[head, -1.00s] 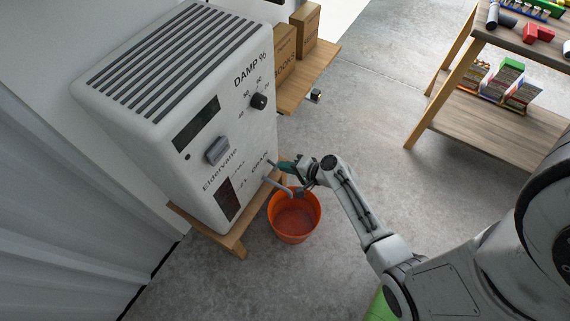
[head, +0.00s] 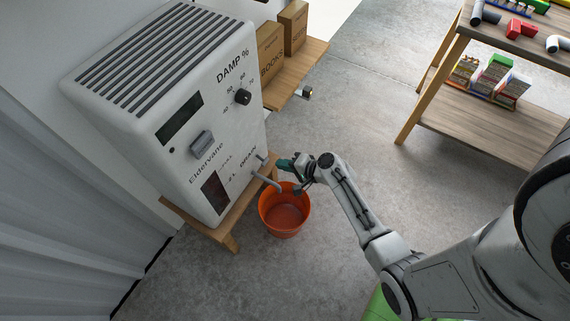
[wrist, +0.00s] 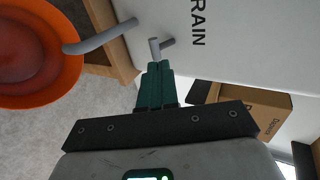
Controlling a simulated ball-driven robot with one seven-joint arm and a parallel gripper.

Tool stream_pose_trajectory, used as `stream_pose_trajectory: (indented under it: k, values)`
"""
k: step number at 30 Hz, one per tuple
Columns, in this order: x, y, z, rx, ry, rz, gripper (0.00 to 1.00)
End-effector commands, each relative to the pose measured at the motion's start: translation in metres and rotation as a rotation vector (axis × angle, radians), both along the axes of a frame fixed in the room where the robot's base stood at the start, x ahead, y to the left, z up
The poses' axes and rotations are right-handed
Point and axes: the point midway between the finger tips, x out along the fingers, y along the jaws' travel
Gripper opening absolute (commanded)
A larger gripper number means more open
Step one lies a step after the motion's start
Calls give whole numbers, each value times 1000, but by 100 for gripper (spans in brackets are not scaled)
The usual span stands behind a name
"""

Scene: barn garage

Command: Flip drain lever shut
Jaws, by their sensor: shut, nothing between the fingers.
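The white dehumidifier (head: 190,120) stands on a low wooden stand, its front marked DRAIN. A short grey drain lever (head: 262,158) sticks out beside that word, above the bent grey spout (head: 266,181). In the wrist view the lever (wrist: 160,47) is a small stub with a crosspiece, just beyond my fingertips. My gripper (head: 281,163) is shut and empty, its green fingers (wrist: 153,70) pointing at the lever. In the head view a small gap shows between fingers and lever; in the wrist view I cannot tell if they touch.
An orange bucket (head: 285,213) stands on the floor under the spout, below my gripper. Cardboard boxes (head: 271,48) sit on a wooden shelf behind the machine. Concrete floor between is clear.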

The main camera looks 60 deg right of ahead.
Motion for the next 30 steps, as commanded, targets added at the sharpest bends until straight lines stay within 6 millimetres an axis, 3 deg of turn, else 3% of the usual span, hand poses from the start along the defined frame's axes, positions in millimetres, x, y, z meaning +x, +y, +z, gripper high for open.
stream_pose_trajectory:
  k: [19,30]
  values:
    - [-85,-3,13,0,1,-2,0]
    - [-99,-4,15,0,0,0,0]
